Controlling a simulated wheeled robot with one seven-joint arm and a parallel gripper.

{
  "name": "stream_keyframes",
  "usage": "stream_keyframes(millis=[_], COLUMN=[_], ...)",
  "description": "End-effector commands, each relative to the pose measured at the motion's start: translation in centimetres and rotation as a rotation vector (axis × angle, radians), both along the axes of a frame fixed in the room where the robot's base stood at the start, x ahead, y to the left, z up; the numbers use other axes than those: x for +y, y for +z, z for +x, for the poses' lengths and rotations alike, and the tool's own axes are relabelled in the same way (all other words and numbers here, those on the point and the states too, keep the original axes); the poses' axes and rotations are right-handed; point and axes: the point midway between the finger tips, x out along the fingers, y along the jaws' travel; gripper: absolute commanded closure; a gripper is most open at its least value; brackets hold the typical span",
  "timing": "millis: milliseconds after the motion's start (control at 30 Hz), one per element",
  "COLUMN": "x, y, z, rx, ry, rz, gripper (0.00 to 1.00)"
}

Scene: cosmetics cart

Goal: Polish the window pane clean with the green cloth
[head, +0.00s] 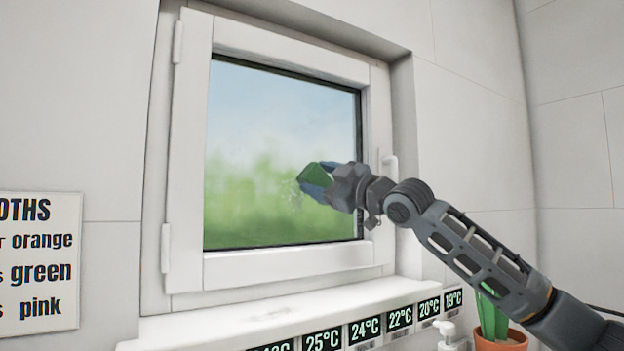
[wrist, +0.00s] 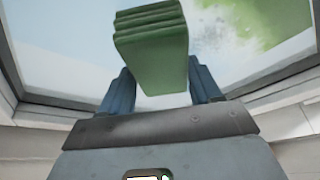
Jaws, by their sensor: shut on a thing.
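The window pane (head: 265,130) is set in a white frame and shows blurred green and blue behind it. A patch of pale specks marks the pane just left of the cloth; whitish haze also shows on the pane in the wrist view (wrist: 215,45). My gripper (head: 318,182) is shut on the folded green cloth (head: 314,174), in front of the lower right part of the pane. In the wrist view the green cloth (wrist: 152,50) stands out between the two blue fingers. I cannot tell whether the cloth touches the glass.
The white window frame (head: 190,150) surrounds the pane, with a handle (head: 390,165) on its right side. Below, the sill (head: 270,312) carries a row of temperature labels. A potted plant (head: 498,335) and a white pump bottle (head: 447,335) stand at the lower right. A sign (head: 38,262) hangs on the left wall.

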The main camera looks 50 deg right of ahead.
Motion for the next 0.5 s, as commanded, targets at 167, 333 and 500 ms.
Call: stream_keyframes(millis=[167, 333, 500], x=[-0.6, -1.5, -2.8], y=[-0.1, 0.0, 0.0], z=[-0.2, -0.5, -0.9], rx=[0.001, 0.001, 0.001], ry=[-0.003, -0.003, -0.002], rz=[0.002, -0.001, -0.002], gripper=[0.61, 0.61, 0.61])
